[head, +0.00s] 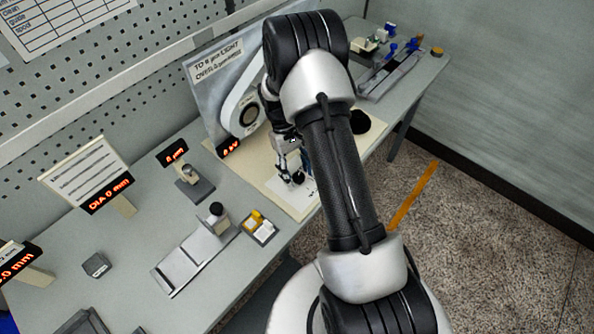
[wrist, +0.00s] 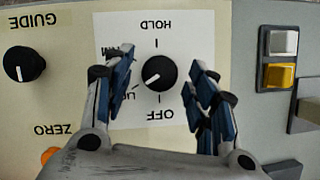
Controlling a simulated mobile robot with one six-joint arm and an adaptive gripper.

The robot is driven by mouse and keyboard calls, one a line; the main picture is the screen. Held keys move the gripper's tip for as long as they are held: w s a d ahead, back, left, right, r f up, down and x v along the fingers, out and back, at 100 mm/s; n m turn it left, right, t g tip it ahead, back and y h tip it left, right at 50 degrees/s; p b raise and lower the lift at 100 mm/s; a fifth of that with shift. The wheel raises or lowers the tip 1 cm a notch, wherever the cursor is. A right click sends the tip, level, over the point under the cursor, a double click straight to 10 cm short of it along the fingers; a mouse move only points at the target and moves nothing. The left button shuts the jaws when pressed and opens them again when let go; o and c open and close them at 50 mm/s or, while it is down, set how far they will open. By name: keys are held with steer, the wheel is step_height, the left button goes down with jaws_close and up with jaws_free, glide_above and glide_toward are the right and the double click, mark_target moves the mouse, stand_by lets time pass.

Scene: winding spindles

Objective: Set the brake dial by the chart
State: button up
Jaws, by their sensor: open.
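The brake dial (wrist: 160,74) is a black round knob with a white pointer line on a white plate (wrist: 190,22). In the upside-down wrist view its pointer aims lower left, towards a label starting "LI", partly behind a finger. HOLD is above it, OFF below, and another label at upper left is mostly covered. My gripper (wrist: 159,62) is open, its fingers on either side of the dial with gaps showing. In the head view my gripper (head: 291,180) is low over the pale panel. The chart (head: 218,62) behind reads "TO … µm LIGHT, OVER … µm"; its figures are unclear.
A GUIDE knob (wrist: 24,64) and an orange button (wrist: 48,156) lie left in the wrist view; white and yellow switches (wrist: 280,75) lie right. A small red-lettered µm readout (head: 173,155) and a DIA display (head: 110,195) stand left of the panel.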

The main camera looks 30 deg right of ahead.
steer(key=shift+w+r, duration=0.1)
steer(key=v, duration=1.1)
steer(key=shift+r, duration=0.4)
steer(key=s+a+r+t+b, duration=0.1)
steer(key=s+a+r+t, duration=0.15)
steer(key=s+r, duration=0.45)
steer(key=s+a+r+t, duration=0.2)
steer(key=a+r, duration=0.2)
steer(key=r, duration=0.6)
steer(key=s+a+r+t, duration=0.1)
steer(key=s+a+t, duration=0.1)
steer(key=s, duration=0.6)
steer(key=s+a+r+m+t, duration=0.1)
steer(key=s+a+t, duration=0.1)
steer(key=s, duration=0.6)
steer(key=shift+a+t+b, duration=0.35)
steer(key=shift+a+b, duration=0.1)
steer(key=shift+a, duration=0.25)
steer(key=shift+s, duration=0.15)
